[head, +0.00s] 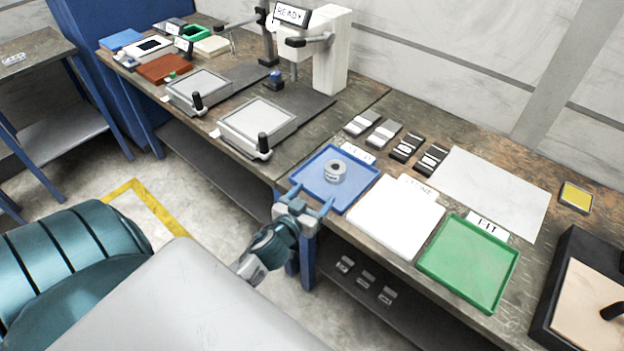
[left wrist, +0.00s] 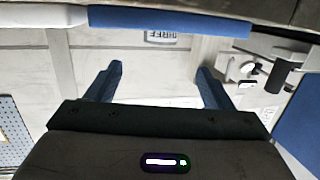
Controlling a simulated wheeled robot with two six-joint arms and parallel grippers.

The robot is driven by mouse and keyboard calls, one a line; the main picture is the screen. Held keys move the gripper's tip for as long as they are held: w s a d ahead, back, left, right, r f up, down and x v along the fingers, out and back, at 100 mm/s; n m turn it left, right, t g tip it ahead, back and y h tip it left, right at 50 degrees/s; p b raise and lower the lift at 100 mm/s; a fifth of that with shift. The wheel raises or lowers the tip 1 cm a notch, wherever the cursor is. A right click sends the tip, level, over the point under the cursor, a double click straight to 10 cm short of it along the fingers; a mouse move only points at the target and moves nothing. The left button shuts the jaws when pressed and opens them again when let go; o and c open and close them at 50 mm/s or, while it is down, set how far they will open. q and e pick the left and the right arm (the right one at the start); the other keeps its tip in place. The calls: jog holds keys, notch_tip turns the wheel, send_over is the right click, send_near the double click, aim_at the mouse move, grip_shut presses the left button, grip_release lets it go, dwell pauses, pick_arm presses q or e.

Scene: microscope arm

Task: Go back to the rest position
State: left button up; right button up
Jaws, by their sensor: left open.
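My left gripper (head: 311,191) is open in the head view, at the front edge of the blue tray (head: 315,181). Its fingers point toward the tray and nothing shows between them. I cannot tell whether they touch the tray. A small grey ring-shaped part (head: 335,171) lies in the tray, beyond the fingertips. In the left wrist view the left gripper (left wrist: 160,75) shows two spread blue fingers with an empty gap. My right gripper is in neither view.
A white pad (head: 395,217) and a green tray (head: 470,262) lie right of the blue tray along the bench edge. Several small blocks (head: 408,147) lie behind. A white microscope-like stand (head: 331,55) rises at the back. Open floor (head: 205,205) lies left of the gripper.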

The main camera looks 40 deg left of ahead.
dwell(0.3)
pick_arm(q)
jog(key=s+d+f+m+g, duration=0.15)
jog(key=s+g, duration=0.25)
jog(key=s, duration=0.4)
jog(key=s+d+g+h, duration=0.1)
jog(key=s+d+g, duration=0.25)
jog(key=s, duration=0.45)
jog(key=s+d+f+m+g, duration=0.1)
jog(key=s+d+g, duration=0.1)
jog(key=s+g, duration=0.4)
jog(key=s+a+f, duration=0.1)
jog(key=a+f, duration=0.2)
jog(key=f, duration=2.7)
jog(key=s+a+f+g, duration=0.1)
jog(key=s+f, duration=1.7)
jog(key=f, duration=0.1)
jog(key=shift+a+f, duration=0.25)
jog(key=shift+a, duration=0.05)
jog(key=shift+n+g, duration=0.25)
